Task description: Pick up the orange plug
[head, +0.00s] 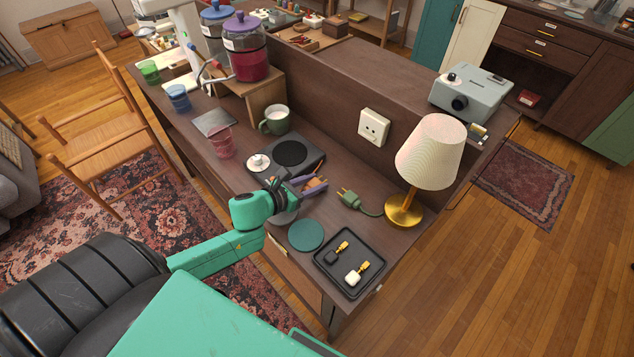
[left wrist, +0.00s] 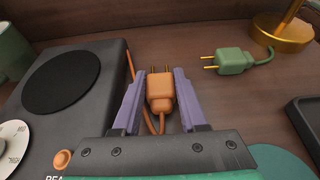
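The orange plug (left wrist: 160,92) lies between the two purple fingers of my left gripper (left wrist: 160,85) in the left wrist view, prongs pointing away from me. A narrow gap shows on both sides of the plug, so the fingers are open around it. In the head view the plug (head: 314,184) shows between the fingertips of my left gripper (head: 312,184), beside the hot plate. Its orange cord (left wrist: 131,66) runs along the hot plate's side. My right gripper is not in view.
The hot plate (head: 312,159) stands close left of the gripper. A green plug (head: 349,198) and the brass lamp (head: 404,212) are to the right. A teal coaster (head: 306,235) and a black tray (head: 376,283) lie nearer. A wall socket (head: 374,128) is behind.

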